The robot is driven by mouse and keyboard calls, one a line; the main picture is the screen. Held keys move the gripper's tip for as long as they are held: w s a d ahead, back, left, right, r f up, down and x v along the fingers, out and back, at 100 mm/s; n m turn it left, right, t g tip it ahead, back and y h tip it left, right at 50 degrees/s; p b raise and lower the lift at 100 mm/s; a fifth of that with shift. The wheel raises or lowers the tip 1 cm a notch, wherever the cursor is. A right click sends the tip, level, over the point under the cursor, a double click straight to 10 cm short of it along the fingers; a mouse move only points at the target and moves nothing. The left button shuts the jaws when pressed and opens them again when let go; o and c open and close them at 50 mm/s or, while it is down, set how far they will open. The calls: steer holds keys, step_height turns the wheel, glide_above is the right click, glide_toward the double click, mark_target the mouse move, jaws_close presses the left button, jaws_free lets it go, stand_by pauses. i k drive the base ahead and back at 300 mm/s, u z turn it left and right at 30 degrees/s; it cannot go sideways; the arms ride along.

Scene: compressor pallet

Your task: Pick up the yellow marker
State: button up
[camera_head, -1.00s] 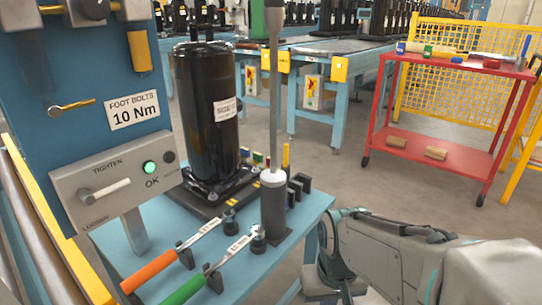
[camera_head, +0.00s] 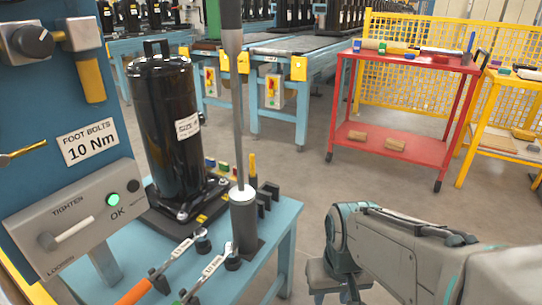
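A thin yellow upright object, which looks like the yellow marker (camera_head: 253,166), stands on the light-blue workbench (camera_head: 284,222), just right of the grey vertical post. Its lower part is hidden among small dark holders. My arm comes in from the right edge over the floor. Its end, with my gripper (camera_head: 335,283), hangs low to the right of the bench, well apart from the marker. Its fingers cannot be made out, so whether it is open or shut does not show.
A black compressor (camera_head: 165,130) stands on the bench behind the grey post (camera_head: 243,215). Two torque wrenches (camera_head: 165,268) lie at the front. A blue panel with a control box (camera_head: 75,225) blocks the left. A red cart (camera_head: 395,150) stands at the back right. Floor between is free.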

mark_target(252, 167)
steer(key=z, duration=1.15)
steer(key=i, duration=1.9)
steer(key=u, duration=4.05)
